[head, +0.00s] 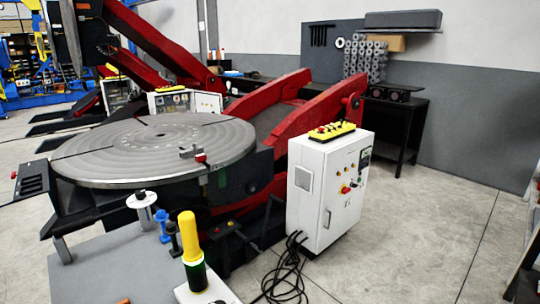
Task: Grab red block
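A small red piece (201,158) shows at the near right rim of the round grey turntable (120,150), beside a small grey metal part (189,152). It is too small to tell whether it is a separate block. A reddish-orange object (124,300) lies on the grey table (110,270) at the bottom edge of the head view, mostly cut off, so its shape cannot be told.
A white control cabinet (325,185) stands right of the turntable, with black cables (285,280) on the floor.

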